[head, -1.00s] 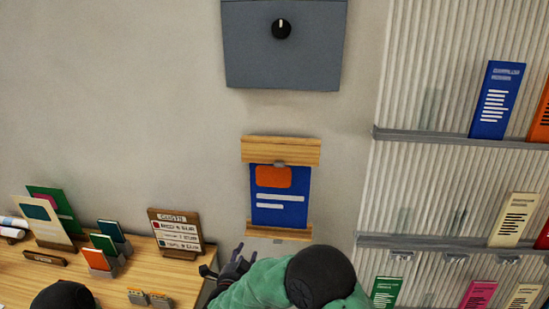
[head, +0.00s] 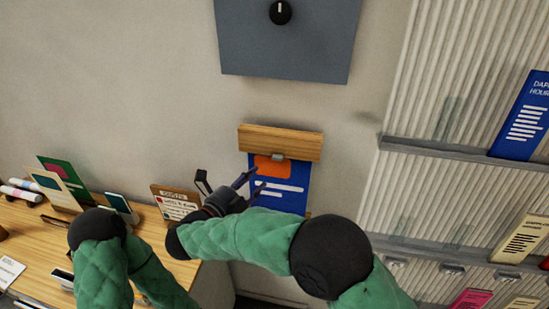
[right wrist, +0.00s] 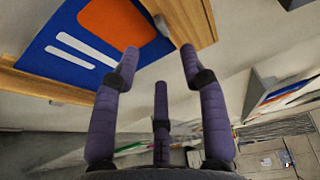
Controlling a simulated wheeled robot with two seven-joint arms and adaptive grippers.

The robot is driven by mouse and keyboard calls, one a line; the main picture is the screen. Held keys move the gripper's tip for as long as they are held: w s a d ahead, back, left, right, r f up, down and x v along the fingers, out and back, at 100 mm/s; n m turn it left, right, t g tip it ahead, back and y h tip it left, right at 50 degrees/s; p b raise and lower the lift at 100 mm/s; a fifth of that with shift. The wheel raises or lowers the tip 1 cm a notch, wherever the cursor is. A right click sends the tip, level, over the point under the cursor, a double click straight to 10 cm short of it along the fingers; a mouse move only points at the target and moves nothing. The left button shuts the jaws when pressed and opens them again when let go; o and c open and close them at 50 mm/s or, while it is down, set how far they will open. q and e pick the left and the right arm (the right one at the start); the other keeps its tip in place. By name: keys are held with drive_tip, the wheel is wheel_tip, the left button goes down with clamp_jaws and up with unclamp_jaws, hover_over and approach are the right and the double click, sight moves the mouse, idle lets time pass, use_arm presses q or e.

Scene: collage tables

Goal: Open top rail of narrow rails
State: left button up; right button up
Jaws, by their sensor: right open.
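The narrow rails hold a blue poster (head: 290,198) with an orange patch on the wall. The wooden top rail (head: 280,142) runs along the poster's upper edge, with a small grey clip (head: 278,156) at its lower middle. In the right wrist view the top rail (right wrist: 188,22) is at the upper right and the bottom rail (right wrist: 50,88) at the left. My right gripper (head: 250,180) is open and empty, in front of the poster's left part and below the top rail. It hides part of the poster and the bottom rail in the head view. My left gripper is out of sight.
A grey box with a black knob (head: 280,12) hangs above the rails. A ribbed rack (head: 440,150) with leaflets stands at the right. A wooden desk (head: 35,235) with cards and a small sign (head: 175,203) is at the lower left.

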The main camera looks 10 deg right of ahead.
sight(278, 148)
drive_tip(key=p+x, duration=0.1)
drive_tip(key=x, duration=0.9)
drive_tip(key=shift+f, duration=0.1)
drive_tip(key=shift+s, duration=0.1)
drive_tip(key=shift+a, duration=0.1)
clamp_jaws()
